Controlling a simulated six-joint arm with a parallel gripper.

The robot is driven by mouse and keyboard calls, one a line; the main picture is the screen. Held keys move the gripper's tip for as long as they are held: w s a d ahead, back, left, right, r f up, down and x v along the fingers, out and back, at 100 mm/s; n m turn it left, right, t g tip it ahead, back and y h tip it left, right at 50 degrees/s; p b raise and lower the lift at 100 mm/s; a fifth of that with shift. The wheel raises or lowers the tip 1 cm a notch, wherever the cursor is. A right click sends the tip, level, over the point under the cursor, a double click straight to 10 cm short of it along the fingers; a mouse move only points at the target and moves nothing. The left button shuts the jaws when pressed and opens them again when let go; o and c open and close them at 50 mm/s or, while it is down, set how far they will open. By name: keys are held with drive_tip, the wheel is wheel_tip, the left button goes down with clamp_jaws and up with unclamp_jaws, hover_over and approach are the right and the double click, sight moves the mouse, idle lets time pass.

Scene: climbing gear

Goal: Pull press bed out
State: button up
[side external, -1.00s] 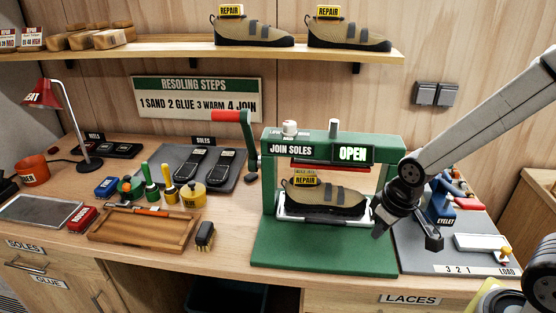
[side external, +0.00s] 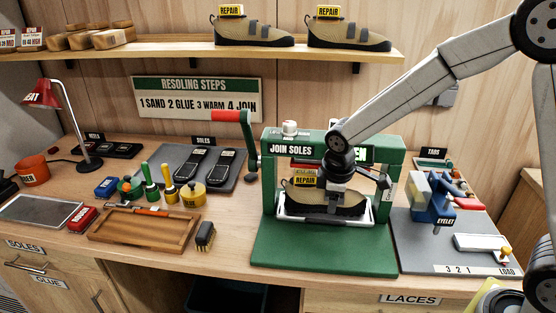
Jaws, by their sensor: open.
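The green press (side external: 268,183) stands on the bench, its sign reading JOIN SOLES and its display partly covered by my arm. The press bed (side external: 296,216), a pale tray with a light rim, sits inside the frame above the green base plate. A tan and black shoe (side external: 300,197) with a yellow REPAIR tag rests on the bed. My gripper (side external: 336,204) is open and hangs in front of the shoe and the bed's front side. It hides the middle of the shoe. Whether it touches the shoe or the bed, I cannot tell.
The green base plate (side external: 320,252) in front of the press is clear. A blue eyelet tool (side external: 434,206) on a grey mat stands to the right. A wooden tray (side external: 140,232) and a brush (side external: 205,236) lie to the left. A red-handled lever (side external: 228,116) is on the press's left.

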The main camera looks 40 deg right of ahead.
sight(325, 220)
drive_tip(key=shift+w+a+n, duration=0.1)
drive_tip(key=shift+w+n, duration=0.3)
drive_tip(key=shift+w, duration=0.15)
drive_tip(key=shift+f, duration=0.15)
drive_tip(key=shift+w+d+f, duration=0.15)
drive_tip(key=shift+d+f, duration=0.05)
drive_tip(key=shift+f, duration=1.05)
drive_tip(key=shift+w+d+f, duration=0.15)
drive_tip(key=shift+w+f, duration=0.05)
drive_tip(key=shift+f, duration=1.05)
drive_tip(key=shift+w+d+f, duration=0.15)
drive_tip(key=shift+d+f, duration=0.05)
drive_tip(key=shift+f, duration=1.05)
clamp_jaws()
